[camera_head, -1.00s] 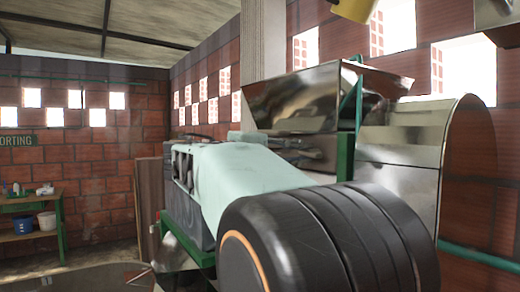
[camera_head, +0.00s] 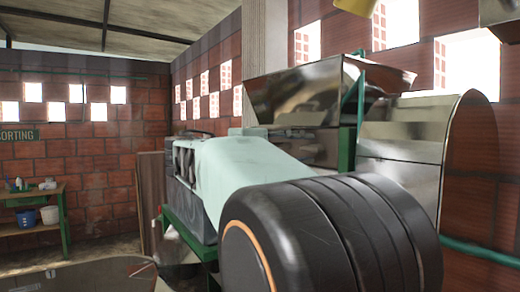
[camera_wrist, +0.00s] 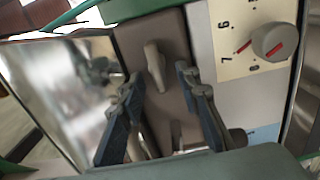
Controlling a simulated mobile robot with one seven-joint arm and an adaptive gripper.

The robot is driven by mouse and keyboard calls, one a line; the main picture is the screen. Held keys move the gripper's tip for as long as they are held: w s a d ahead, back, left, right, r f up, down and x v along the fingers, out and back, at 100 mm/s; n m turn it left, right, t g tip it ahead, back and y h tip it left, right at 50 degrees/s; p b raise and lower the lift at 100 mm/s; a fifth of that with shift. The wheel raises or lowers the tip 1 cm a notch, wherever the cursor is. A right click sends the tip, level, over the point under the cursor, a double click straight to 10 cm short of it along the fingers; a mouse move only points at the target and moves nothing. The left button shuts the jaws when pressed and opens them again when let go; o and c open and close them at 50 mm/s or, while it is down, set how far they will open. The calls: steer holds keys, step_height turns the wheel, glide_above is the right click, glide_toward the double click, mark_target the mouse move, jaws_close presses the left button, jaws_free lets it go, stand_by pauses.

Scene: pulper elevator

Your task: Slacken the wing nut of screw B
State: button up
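In the wrist view, a pale, upright wing-nut-like piece (camera_wrist: 155,67) stands out from a brown-grey plate (camera_wrist: 180,45). No letter shows beside it, so I cannot tell whether it is screw B's. My gripper (camera_wrist: 159,80) is open, with one blue-and-grey finger on each side of the line to this piece. The fingertips appear just short of it and apart from it. In the head view, neither the gripper nor the wing nut shows.
Right of the plate is a numbered dial panel (camera_wrist: 228,20) with a grey, red-marked knob (camera_wrist: 271,42). A shiny metal sheet (camera_wrist: 60,75) lies left. The head view shows a metal hopper (camera_head: 300,95), a pale green housing (camera_head: 235,165) and a workbench (camera_head: 35,192) at far left.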

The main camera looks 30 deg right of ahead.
steer(key=shift+a, duration=0.1)
steer(key=s+a, duration=0.1)
steer(key=a, duration=1)
steer(key=shift+a, duration=0.4)
